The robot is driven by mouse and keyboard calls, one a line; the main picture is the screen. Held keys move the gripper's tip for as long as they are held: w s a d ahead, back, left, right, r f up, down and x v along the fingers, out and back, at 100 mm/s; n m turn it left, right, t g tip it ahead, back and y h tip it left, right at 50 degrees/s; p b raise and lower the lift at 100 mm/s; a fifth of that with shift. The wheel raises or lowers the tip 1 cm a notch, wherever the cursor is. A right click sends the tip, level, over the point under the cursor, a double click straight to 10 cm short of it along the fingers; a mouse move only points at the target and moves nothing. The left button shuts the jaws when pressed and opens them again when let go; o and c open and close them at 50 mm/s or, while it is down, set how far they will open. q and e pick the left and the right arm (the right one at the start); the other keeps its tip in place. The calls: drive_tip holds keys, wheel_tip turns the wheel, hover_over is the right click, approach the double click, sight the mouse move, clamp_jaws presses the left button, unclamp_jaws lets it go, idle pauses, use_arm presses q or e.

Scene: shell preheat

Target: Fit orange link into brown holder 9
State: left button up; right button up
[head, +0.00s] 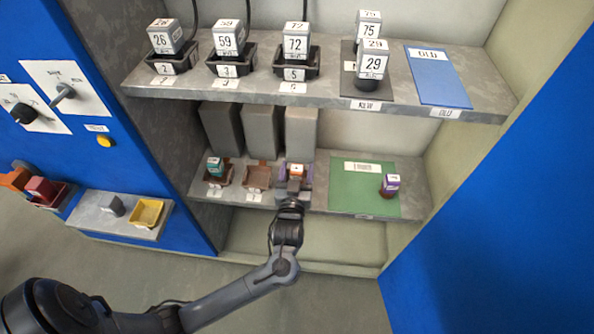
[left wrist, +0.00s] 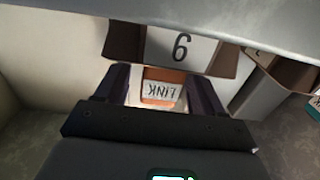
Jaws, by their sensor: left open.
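The orange link (left wrist: 163,88) stands in brown holder 9 (left wrist: 228,60), with its labelled top part showing out of the holder. The left wrist view is upside down, so the holder is above the link there. How deep the link sits cannot be told. My left gripper (left wrist: 160,88) is open, with one dark finger on each side of the link. In the head view my left gripper (head: 295,180) is at the lower shelf and hides most of holder 9. A bit of the orange link (head: 297,168) shows there. My right gripper is not in view.
Left of holder 9 are an empty brown holder (head: 257,178) and one with a teal link (head: 215,165). To the right, a purple link (head: 390,185) stands on a green mat (head: 345,198). The upper shelf (head: 215,92) overhangs, carrying numbered grey blocks in black holders.

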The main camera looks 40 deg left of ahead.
use_arm(q)
drive_tip(key=shift+s+d+r, duration=0.15)
drive_tip(key=shift+r, duration=0.25)
drive_tip(key=s+d+f+m+g+h+p, duration=0.2)
drive_tip(key=s+d+g+h+p, duration=0.1)
drive_tip(key=s+d+h, duration=0.3)
drive_tip(key=s+d+f+m+g+h+p, duration=0.2)
drive_tip(key=s+d+f+m+h+p, duration=0.1)
drive_tip(key=s+d, duration=0.4)
drive_tip(key=s+a+r+m+g+h, duration=0.1)
drive_tip(key=s+m+g, duration=0.2)
drive_tip(key=s, duration=1)
drive_tip(key=g, duration=0.3)
drive_tip(key=shift+a+m, duration=0.2)
drive_tip(key=shift+m, duration=0.2)
drive_tip(key=shift+r, duration=0.1)
